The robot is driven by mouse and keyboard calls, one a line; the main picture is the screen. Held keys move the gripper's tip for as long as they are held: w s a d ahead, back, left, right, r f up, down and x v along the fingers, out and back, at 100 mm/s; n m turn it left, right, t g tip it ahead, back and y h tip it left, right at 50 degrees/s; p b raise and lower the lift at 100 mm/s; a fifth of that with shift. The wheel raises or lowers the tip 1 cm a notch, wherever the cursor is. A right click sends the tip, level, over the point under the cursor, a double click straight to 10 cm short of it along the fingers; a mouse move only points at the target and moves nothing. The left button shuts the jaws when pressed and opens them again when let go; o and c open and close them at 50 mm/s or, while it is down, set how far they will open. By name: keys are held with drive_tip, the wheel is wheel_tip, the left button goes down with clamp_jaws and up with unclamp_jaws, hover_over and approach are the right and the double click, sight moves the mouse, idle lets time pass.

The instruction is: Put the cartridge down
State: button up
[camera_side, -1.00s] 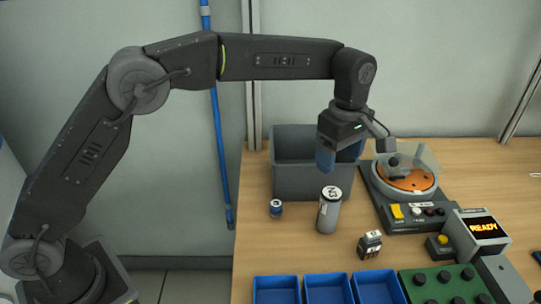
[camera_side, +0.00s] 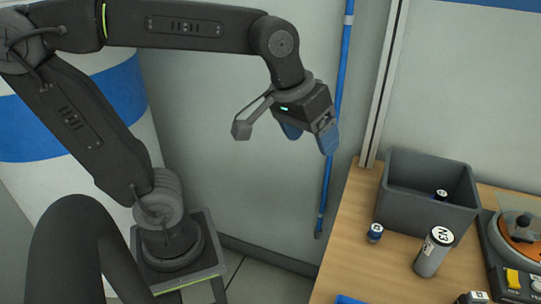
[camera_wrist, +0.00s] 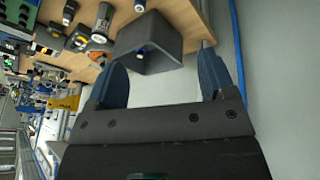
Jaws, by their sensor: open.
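A small dark cartridge with a white cap (camera_side: 441,195) is inside the grey bin (camera_side: 410,207); its lower part is hidden by the bin's front wall. In the wrist view a small white and blue end (camera_wrist: 140,51) shows inside the bin (camera_wrist: 160,34). A similar small blue cartridge with a white top (camera_side: 375,233) stands on the table in front of the bin. My gripper (camera_side: 309,138) is open and empty, with its blue fingers apart. It hangs in the air left of the bin and beyond the table's left edge. Both fingers (camera_wrist: 162,72) show in the wrist view.
A grey canister marked N3 (camera_side: 433,253) stands on the table (camera_side: 350,260) right of the small blue cartridge. A machine with an orange disc (camera_side: 522,238) is at the right edge. A blue pipe (camera_side: 335,130) runs down the wall behind my gripper.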

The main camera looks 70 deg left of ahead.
drive_tip(key=s+a+f+m+t, duration=0.1)
drive_tip(key=s+a+f+m, duration=0.1)
drive_tip(key=s, duration=0.4)
drive_tip(key=shift+s+f+m, duration=0.3)
drive_tip(key=shift+f+m, duration=0.4)
drive_tip(key=shift+f, duration=0.45)
